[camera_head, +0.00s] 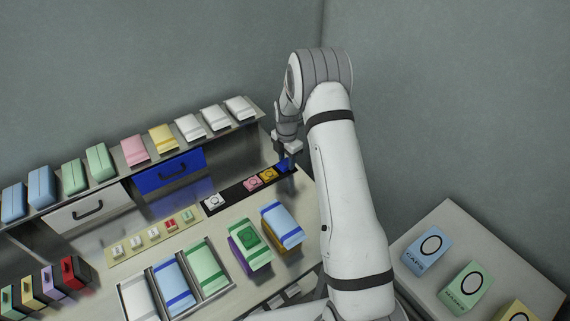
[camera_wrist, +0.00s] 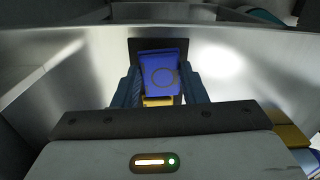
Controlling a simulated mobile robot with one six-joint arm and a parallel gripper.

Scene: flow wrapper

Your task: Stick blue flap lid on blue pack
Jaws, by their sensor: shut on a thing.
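The blue flap lid (camera_head: 283,166) is at the right end of a black strip (camera_head: 232,192). My gripper (camera_head: 289,164) is down over it. In the wrist view the blue lid (camera_wrist: 161,73), with a dark ring on its face, sits between the two fingers of my gripper (camera_wrist: 160,88), which are shut on it. I cannot tell whether it still touches the strip. A light blue pack (camera_head: 278,216) with a darker blue band lies on an orange-yellow block in front of the strip.
Yellow, pink and white lids lie along the strip left of my gripper. Behind stands a metal shelf (camera_head: 127,158) with several packs and a blue drawer (camera_head: 169,172). A tray (camera_head: 208,239) with packs is at front left. A side table (camera_head: 450,214) holds labelled boxes.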

